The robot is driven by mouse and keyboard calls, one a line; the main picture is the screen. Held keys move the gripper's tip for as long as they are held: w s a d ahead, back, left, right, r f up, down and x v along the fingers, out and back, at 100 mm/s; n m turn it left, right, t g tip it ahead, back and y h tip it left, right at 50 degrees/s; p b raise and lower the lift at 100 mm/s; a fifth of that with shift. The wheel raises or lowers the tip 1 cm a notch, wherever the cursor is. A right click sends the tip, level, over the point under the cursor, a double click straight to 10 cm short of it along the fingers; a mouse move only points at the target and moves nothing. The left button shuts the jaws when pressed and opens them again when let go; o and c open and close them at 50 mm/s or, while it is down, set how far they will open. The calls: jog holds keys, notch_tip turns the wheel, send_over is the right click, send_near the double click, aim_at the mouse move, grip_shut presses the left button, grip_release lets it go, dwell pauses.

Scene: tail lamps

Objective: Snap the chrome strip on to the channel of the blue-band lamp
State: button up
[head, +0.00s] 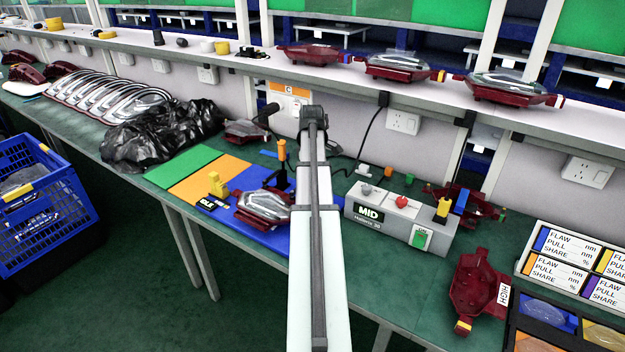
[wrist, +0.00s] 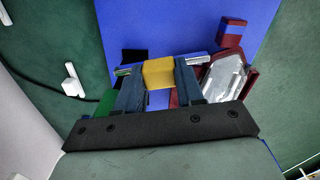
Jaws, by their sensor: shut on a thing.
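My gripper (wrist: 158,70) has its two dark blue fingers shut on a yellow block (wrist: 158,74) in the wrist view. Small bright metallic pieces show on both sides of the fingers; I cannot tell whether they are the chrome strip. A dark red lamp with a clear lens (wrist: 224,74) lies just right of the fingers. A dark red block with a blue band (wrist: 233,31) shows above it. In the head view a lamp (head: 264,206) lies on the blue mat (head: 245,228), left of my arm, which hides most of the gripper. Curved chrome pieces (head: 108,97) lie in a row at left.
An orange-handled upright post (head: 282,151) stands beside the lamp. A grey box marked MID (head: 400,222) is right of my arm. Other red lamps stand on the shelf (head: 402,66) and bench (head: 478,285). A black bag (head: 160,130) lies at left, with a blue crate (head: 45,210) below.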

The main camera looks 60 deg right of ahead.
jog(key=w+a+n, duration=0.3)
jog(key=a+n, duration=0.1)
jog(key=a, duration=0.1)
jog(key=w+a+n, duration=0.2)
jog(key=a, duration=0.1)
jog(key=shift+w+r, duration=0.3)
jog(key=shift+r, duration=0.05)
jog(key=w+a+n, duration=0.5)
jog(key=a+n, duration=0.4)
jog(key=a, duration=0.2)
jog(key=shift+w+r, duration=0.25)
jog(key=shift+r, duration=0.2)
jog(key=shift+f, duration=0.2)
jog(key=shift+f, duration=2.6)
jog(key=shift+f, duration=0.2)
jog(key=shift+f, duration=0.35)
jog(key=shift+f, duration=0.8)
